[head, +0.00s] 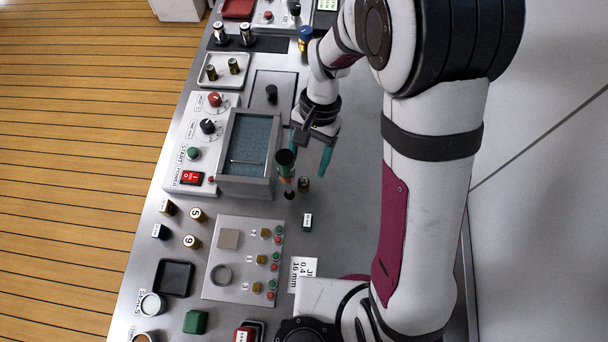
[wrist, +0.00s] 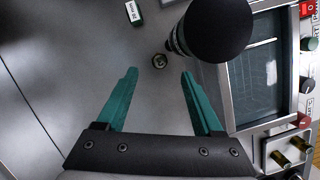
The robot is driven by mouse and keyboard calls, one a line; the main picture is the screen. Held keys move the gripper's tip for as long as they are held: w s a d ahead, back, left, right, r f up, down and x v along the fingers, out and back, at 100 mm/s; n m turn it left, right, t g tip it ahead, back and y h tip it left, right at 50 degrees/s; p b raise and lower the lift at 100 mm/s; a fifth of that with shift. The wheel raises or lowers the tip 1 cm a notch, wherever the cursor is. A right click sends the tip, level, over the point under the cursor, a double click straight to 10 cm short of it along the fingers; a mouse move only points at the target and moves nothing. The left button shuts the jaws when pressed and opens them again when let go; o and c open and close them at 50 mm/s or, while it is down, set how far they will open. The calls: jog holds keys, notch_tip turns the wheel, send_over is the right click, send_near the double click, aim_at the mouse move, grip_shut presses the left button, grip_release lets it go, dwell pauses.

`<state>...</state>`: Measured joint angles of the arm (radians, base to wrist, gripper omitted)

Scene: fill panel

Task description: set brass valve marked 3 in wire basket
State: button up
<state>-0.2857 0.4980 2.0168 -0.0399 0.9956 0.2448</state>
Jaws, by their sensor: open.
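A small brass valve (head: 304,184) stands on the grey panel, just right of the basket; its mark is not readable. In the wrist view the brass valve (wrist: 159,61) shows ahead of and between my fingertips, apart from them. My gripper (head: 311,157) has teal fingers spread open and empty above the panel; it also shows in the wrist view (wrist: 160,75). The wire basket (head: 245,185) is a grey-rimmed box with a blue mesh inside, left of my gripper. In the wrist view the basket (wrist: 232,75) is at right.
A tall black-topped piece (head: 286,160) stands between the basket and my gripper, close to the valve; its dark top (wrist: 215,30) looms in the wrist view. A dark green labelled block (head: 307,222) lies below the valve.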

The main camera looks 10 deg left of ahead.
aim_at(304, 181)
jog(key=x, duration=0.6)
jog(key=shift+w+f, duration=0.1)
grip_shut()
